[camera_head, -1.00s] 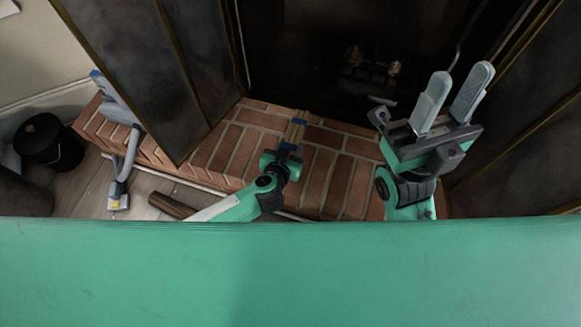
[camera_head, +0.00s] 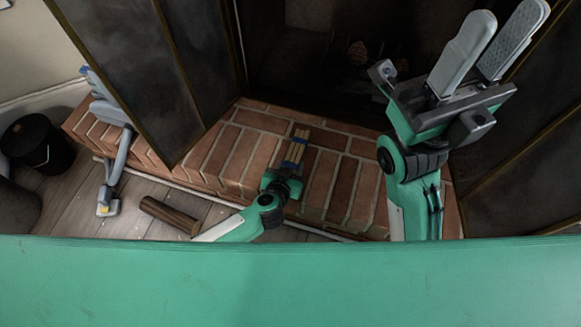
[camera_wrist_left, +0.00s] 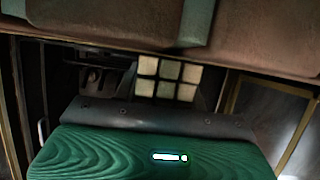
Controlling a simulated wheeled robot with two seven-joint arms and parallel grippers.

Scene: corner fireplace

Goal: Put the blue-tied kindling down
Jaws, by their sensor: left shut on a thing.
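The blue-tied kindling (camera_head: 299,137) is a small bundle of pale sticks with a blue band. In the head view it is over the brick hearth, in front of the fireplace opening. My left gripper (camera_head: 290,168) is shut on its near part. I cannot tell whether the bundle touches the bricks. The left wrist view shows the square stick ends of the kindling (camera_wrist_left: 167,78) just beyond the green gripper body. My right gripper (camera_head: 500,45) is open and empty, raised at the upper right.
The brick hearth (camera_head: 263,122) has bare room around the bundle. Dark screen panels (camera_head: 133,70) flank the dark fireplace opening. A brown log (camera_head: 169,214) lies on the floor left of my left arm. A black bucket (camera_head: 38,143) and a grey-blue upright object (camera_head: 112,167) stand at left.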

